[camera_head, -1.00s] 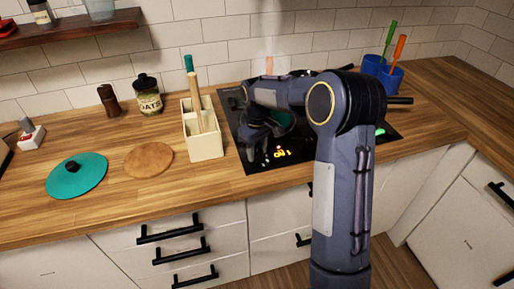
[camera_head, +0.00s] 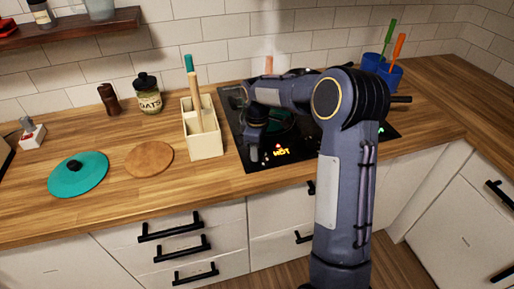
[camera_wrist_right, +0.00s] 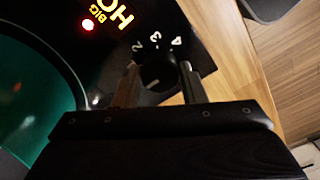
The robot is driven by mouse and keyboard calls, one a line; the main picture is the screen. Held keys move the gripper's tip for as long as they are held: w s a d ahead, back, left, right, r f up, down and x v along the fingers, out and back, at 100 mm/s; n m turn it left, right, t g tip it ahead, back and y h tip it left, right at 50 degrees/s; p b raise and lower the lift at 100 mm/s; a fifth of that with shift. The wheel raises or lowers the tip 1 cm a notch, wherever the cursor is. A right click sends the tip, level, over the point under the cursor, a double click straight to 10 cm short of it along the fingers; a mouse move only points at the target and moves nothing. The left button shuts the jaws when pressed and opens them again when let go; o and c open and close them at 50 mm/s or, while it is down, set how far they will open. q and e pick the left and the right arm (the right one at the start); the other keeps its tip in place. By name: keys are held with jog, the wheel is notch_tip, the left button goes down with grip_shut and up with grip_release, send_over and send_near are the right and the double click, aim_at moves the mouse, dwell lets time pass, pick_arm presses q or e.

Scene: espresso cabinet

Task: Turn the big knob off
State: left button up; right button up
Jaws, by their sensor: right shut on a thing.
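The big knob (camera_wrist_right: 152,77) is a dark round knob with a pale pointer mark, seen in the right wrist view on the black cooktop (camera_head: 241,148). White numerals 2, 3 and 4 show around its far side. My right gripper (camera_wrist_right: 159,79) has a finger on each side of the knob and is shut on it. In the head view my right gripper (camera_head: 254,142) is over the cooktop's left front, and the knob cannot be made out there. A lit HOT label (camera_wrist_right: 108,17) with the word BIG and a red light shows beside the knob. My left gripper is not in view.
A cream utensil box (camera_head: 204,143) stands just left of the cooktop. A teal lid (camera_head: 88,180) and a round wooden board (camera_head: 149,160) lie farther left. Blue cups (camera_head: 389,77) stand at the back right. A teal pan (camera_wrist_right: 38,105) is beside the knob.

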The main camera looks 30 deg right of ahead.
jog(key=o, duration=1)
jog(key=shift+r, duration=3.9)
